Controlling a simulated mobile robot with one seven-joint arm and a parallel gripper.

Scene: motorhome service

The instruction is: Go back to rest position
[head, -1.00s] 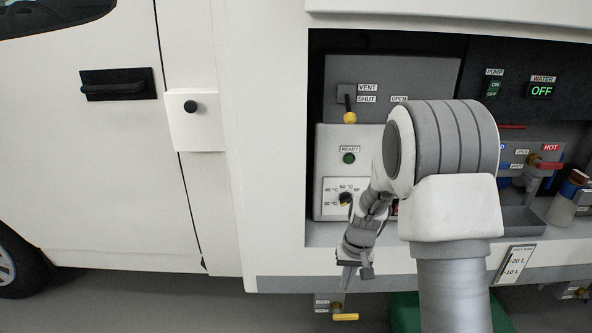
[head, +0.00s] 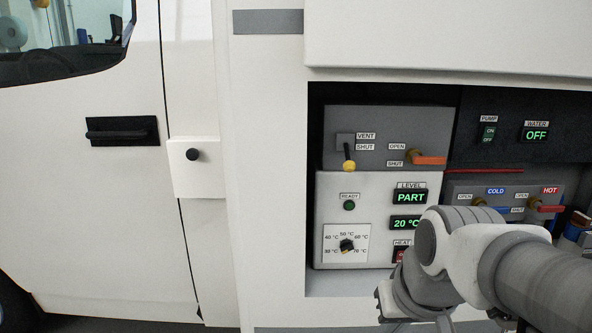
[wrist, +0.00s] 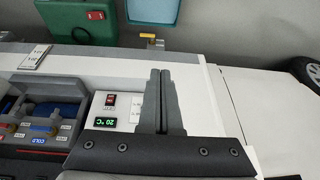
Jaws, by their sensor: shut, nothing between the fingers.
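My gripper (wrist: 160,100) shows in the wrist view with its two dark fingers together and nothing between them. It hangs over the front edge of the service bay. In the head view my arm stands at the lower right, folded down in front of the bay, and the fingers are not clearly seen there. The arm covers part of the control panel (head: 330,190), including part of the heater switch (head: 400,255). That switch shows red in the wrist view (wrist: 110,100).
The panel displays read PART (head: 410,197) and 20 °C (head: 406,223); the water display (head: 536,135) reads OFF. Vent lever (head: 349,160), orange-handled valve (head: 428,159) and temperature dial (head: 347,245) are uncovered. A green case (wrist: 80,20) lies on the floor. The van door (head: 90,220) side is clear.

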